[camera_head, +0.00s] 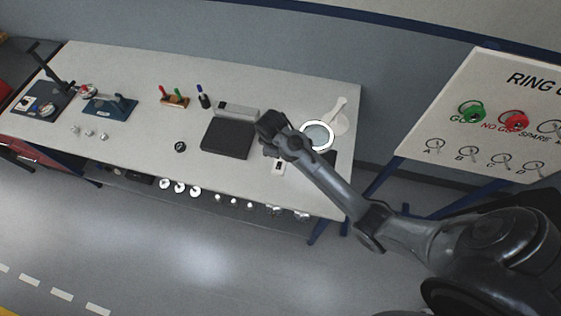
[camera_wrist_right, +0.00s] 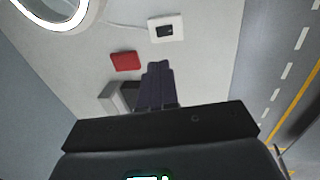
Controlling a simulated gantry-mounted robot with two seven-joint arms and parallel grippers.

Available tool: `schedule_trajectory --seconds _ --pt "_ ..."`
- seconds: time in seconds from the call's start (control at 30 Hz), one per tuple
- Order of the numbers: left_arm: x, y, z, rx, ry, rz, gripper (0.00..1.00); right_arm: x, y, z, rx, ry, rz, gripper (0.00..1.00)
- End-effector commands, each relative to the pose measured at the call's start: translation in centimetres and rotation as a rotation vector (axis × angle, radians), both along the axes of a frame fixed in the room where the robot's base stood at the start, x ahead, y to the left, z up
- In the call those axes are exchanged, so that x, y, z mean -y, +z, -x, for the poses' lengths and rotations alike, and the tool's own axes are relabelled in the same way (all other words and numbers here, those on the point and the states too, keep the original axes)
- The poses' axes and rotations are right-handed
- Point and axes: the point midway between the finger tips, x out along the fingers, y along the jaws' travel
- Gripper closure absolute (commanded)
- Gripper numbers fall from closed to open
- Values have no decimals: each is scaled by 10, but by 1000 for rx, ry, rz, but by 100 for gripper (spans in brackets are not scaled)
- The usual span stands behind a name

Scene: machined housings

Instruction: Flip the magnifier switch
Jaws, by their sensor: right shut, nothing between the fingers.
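The magnifier (camera_head: 303,130) is a white-rimmed ring lens at the right part of the workbench; its lit rim (camera_wrist_right: 84,12) shows at the top left of the right wrist view. The switch (camera_head: 278,168) is a small white plate with a dark rocker, near the bench's front edge; it also shows in the right wrist view (camera_wrist_right: 178,24), with a thin cable running left from it. My right gripper (camera_wrist_right: 157,66) is shut and empty above the bench, apart from the switch. My left gripper is not in view.
A red block (camera_wrist_right: 125,61) lies beside my right fingers. A dark flat plate (camera_head: 226,139) and a grey block (camera_head: 238,110) are left of the gripper. A board with rings (camera_head: 450,85) stands at the right. The bench's front middle is mostly clear.

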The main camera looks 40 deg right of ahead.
Motion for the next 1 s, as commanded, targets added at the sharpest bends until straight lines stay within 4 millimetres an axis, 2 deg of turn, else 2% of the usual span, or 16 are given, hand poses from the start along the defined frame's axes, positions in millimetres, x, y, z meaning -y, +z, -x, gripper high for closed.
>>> schedule_trajectory --seconds 0.17,0.6,0.8,1.0 --pt "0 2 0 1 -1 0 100 4 -22 -2 -4 -1 0 100" --pt "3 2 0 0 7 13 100 17 -99 -11 -4 -1 0 100" --pt "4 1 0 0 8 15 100 21 -121 -13 -1 0 0 100" --pt "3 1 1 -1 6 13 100 22 -129 -15 1 0 -1 100"
